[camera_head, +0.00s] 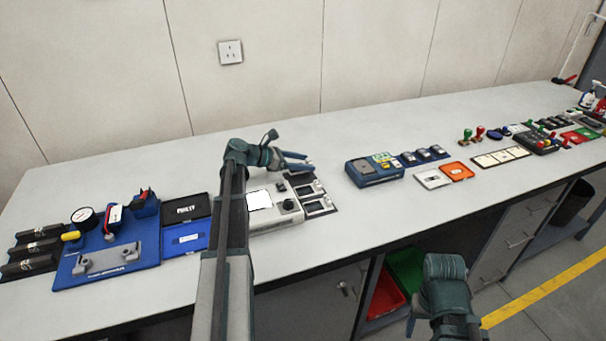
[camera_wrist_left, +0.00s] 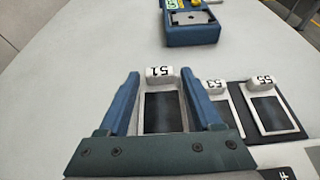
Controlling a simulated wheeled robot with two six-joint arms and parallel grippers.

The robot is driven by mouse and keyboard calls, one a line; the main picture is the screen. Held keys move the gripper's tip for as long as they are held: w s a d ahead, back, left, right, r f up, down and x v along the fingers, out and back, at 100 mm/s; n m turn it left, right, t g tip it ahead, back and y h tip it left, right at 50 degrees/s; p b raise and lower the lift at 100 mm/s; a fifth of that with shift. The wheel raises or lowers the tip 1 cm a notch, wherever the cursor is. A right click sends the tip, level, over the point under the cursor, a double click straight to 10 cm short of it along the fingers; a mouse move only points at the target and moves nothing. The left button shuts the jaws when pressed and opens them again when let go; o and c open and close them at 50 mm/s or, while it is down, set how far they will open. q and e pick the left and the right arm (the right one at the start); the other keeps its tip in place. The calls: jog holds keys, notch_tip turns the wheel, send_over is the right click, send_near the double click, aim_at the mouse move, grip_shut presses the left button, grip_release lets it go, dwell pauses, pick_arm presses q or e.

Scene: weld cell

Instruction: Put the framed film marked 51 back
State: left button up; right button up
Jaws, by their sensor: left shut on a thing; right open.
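The framed film marked 51 (camera_wrist_left: 162,112) is a dark film in a pale frame with a white numbered tab. It sits between the two blue fingers of my left gripper (camera_wrist_left: 160,108), which is shut on it. In the head view my left gripper (camera_head: 297,161) is over the bench at the back of the dark film rack (camera_head: 301,179). The framed films marked 53 (camera_wrist_left: 217,105) and 55 (camera_wrist_left: 268,112) lie in the rack, to the right in the wrist view. I cannot tell whether film 51 touches the rack. My right gripper (camera_head: 411,326) is open, low at the bench front, partly cut off.
A grey viewer with a bright white screen (camera_head: 260,200) stands left of the rack. A blue device (camera_head: 375,172) stands to the right, with free bench between. A blue gauge fixture (camera_head: 107,259) and black and blue trays (camera_head: 186,208) are at left.

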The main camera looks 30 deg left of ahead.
aim_at(303, 176)
pick_arm(q)
jog(key=shift+f+b, duration=1.25)
jog(key=shift+f, duration=0.35)
jog(key=shift+f, duration=0.2)
jog(key=o, duration=1.5)
jog(key=shift+c, duration=0.2)
jog(key=shift+r, duration=0.1)
jog(key=shift+s+r, duration=0.1)
jog(key=shift+r, duration=0.1)
jog(key=p+v, duration=0.4)
jog(key=v, duration=0.6)
jog(key=shift+s+a, duration=0.15)
jog(key=shift+a, duration=0.1)
jog(key=shift+s+a+r+p, duration=0.2)
jog(key=shift+s+a+p, duration=0.1)
jog(key=shift+s+a, duration=0.2)
